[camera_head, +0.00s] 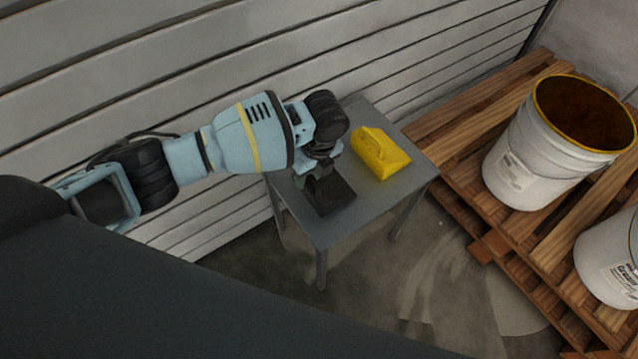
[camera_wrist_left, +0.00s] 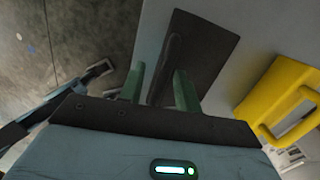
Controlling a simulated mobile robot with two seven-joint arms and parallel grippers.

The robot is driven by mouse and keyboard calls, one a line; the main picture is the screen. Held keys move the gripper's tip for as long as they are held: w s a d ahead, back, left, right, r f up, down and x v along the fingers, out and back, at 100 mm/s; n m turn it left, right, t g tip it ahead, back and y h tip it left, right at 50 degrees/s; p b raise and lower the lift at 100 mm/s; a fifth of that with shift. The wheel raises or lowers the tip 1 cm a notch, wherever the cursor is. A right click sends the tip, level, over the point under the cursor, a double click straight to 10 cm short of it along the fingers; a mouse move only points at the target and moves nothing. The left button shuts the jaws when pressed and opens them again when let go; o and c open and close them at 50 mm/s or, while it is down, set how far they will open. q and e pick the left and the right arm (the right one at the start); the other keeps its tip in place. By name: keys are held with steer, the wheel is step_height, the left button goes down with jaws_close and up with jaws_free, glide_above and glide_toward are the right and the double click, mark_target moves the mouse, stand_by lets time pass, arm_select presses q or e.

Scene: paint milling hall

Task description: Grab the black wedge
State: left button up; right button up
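The black wedge (camera_head: 338,194) lies on a small grey table, at its front left part. In the left wrist view the wedge (camera_wrist_left: 212,50) is a dark slab with a raised, rounded grip bar along it. My left gripper (camera_head: 314,182) is over the wedge's left side, partly hiding it. In the left wrist view the two green fingers of my left gripper (camera_wrist_left: 159,88) are apart, with the grip bar between them. A gap shows on each side of the bar. My right gripper is in neither view.
A yellow wedge-like block (camera_head: 380,153) with a handle lies beside the black wedge on the grey table (camera_head: 393,192). A slatted wall rises behind. To the right, a wooden pallet (camera_head: 497,245) carries an open white bucket (camera_head: 528,165) and another white bucket (camera_head: 607,262).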

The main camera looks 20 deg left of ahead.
arm_select(q)
jaws_close()
steer(key=shift+w, duration=0.1)
stand_by(1.3)
